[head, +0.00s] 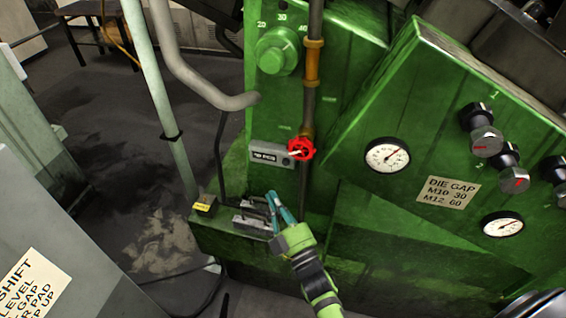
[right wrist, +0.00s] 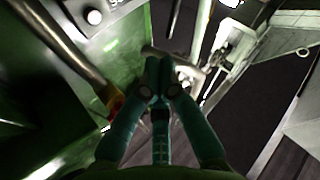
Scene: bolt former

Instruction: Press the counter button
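The counter (head: 268,155) is a small grey box with a dark "PCS" display, fixed to the green machine front. A small round button (head: 287,161) appears at its right end, partly beside the red valve wheel. In the right wrist view a pale round button (right wrist: 94,17) shows at the top left on a grey box. My right gripper (head: 274,199) is below the counter, apart from it, with its teal fingers pointing up. In the right wrist view its fingertips (right wrist: 159,66) are together with nothing between them. My left gripper is not in view.
A red valve wheel (head: 301,149) on a vertical pipe (head: 310,105) stands close to the counter's right end. A grey block with handles (head: 252,222) is on the ledge by my right gripper. A green knob (head: 279,52) is above. Gauges (head: 387,155) are at right.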

